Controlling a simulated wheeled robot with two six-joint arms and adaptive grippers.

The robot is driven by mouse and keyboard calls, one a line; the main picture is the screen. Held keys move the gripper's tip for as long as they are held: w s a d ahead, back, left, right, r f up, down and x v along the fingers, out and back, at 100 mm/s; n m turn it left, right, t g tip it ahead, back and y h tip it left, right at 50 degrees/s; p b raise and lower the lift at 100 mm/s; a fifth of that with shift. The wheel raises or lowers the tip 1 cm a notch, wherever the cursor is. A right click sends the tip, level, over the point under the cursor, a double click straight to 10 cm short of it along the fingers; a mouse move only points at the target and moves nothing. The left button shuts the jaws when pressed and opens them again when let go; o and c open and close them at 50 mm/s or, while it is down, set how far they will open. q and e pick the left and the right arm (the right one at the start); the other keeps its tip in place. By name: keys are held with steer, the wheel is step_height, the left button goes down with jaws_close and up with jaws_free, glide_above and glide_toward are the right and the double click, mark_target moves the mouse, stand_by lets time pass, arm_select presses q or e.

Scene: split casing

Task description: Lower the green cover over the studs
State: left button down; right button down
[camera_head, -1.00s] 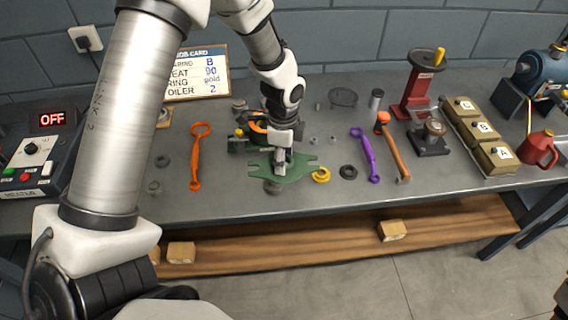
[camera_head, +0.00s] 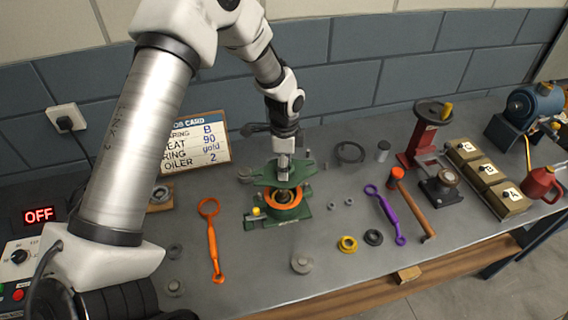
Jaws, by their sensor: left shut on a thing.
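The green cover (camera_head: 268,177) is a flat plate with slotted ends, held level by my left gripper (camera_head: 283,168). The gripper is shut on its middle part from above. The cover is over the rear part of the green casing base (camera_head: 262,221), which has an orange ring (camera_head: 284,204) inside it. The cover looks a little above the base; I cannot tell whether it touches. The studs are too small or hidden to make out. My right gripper is not in view.
Orange (camera_head: 212,240) and purple (camera_head: 385,214) wrenches and a hammer (camera_head: 412,203) lie on the bench. Yellow (camera_head: 347,244) and dark (camera_head: 373,237) rings and a grey round part (camera_head: 301,264) are in front. The job card (camera_head: 195,143) stands behind left.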

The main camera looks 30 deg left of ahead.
arm_select(q)
steer(key=shift+a+f+b, duration=0.25)
steer(key=shift+f+b, duration=0.1)
steer(key=shift+f, duration=0.4)
steer(key=shift+w+a, duration=0.1)
steer(key=shift+a, duration=0.15)
steer(key=shift+s+d+r+p, duration=0.2)
steer(key=shift+d+p, duration=0.15)
steer(key=shift+d, duration=0.25)
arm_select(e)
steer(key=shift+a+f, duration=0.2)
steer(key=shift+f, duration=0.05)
arm_select(q)
steer(key=shift+a+f, duration=0.1)
steer(key=shift+a, duration=0.05)
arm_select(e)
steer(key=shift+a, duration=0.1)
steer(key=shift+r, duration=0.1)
arm_select(q)
steer(key=shift+w+a, duration=0.1)
steer(key=shift+a, duration=0.1)
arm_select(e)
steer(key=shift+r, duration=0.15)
arm_select(q)
steer(key=shift+p, duration=0.5)
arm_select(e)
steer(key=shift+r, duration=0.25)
